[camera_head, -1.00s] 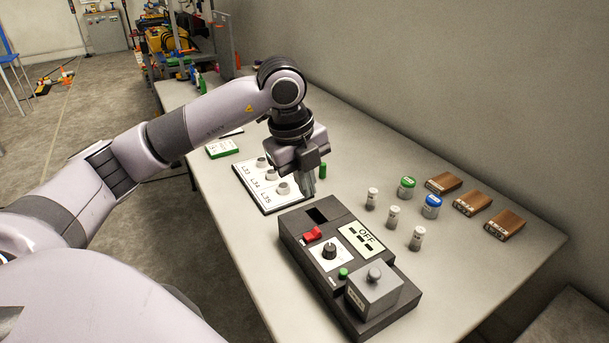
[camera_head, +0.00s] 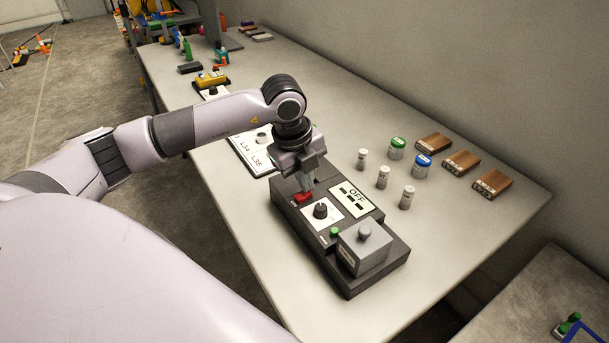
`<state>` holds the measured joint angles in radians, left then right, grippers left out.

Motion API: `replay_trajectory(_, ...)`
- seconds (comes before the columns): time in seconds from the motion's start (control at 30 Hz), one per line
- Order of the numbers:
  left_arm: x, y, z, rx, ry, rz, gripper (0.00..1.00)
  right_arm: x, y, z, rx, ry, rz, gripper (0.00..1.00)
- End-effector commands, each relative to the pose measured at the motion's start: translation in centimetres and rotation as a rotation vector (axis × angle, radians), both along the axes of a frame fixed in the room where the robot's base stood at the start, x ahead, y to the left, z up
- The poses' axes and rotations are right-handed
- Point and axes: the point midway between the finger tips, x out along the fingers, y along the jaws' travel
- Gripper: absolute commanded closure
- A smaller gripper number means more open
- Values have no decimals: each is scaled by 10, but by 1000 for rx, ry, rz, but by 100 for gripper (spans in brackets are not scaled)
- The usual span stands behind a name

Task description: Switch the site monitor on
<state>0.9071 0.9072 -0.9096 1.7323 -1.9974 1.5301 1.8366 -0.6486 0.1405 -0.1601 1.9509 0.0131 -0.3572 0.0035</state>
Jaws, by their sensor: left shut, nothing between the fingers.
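The site monitor (camera_head: 318,262) is a dark box on the table, with a display (camera_head: 356,200) that reads OFF. It has a red switch (camera_head: 303,198), a black knob (camera_head: 321,210) on a white plate, a small green button (camera_head: 334,232) and a grey block with a round knob (camera_head: 364,249). My left gripper (camera_head: 306,187) is shut and empty, pointing down just above or at the red switch. I cannot tell whether the fingertips touch it. The gripper hides the far end of the box. My right gripper is not in view.
A white board (camera_head: 245,150) with labelled spots lies behind my left gripper. Several small vials (camera_head: 382,177), a green-capped jar (camera_head: 396,147), a blue-capped jar (camera_head: 422,166) and brown blocks (camera_head: 461,162) stand right. The table's near right is clear.

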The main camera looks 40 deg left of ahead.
Motion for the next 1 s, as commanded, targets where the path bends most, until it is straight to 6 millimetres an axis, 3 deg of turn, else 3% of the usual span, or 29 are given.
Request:
replay_trajectory(0.13, 5, -3, -10, -1, -1, 0, 100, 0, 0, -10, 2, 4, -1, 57)
replay_trajectory(0.5, 2, -1, -8, 1, 3, 0, 100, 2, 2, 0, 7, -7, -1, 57)
replay_trajectory(1.0, -11, 4, -6, 1, 4, 0, 100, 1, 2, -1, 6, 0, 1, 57)
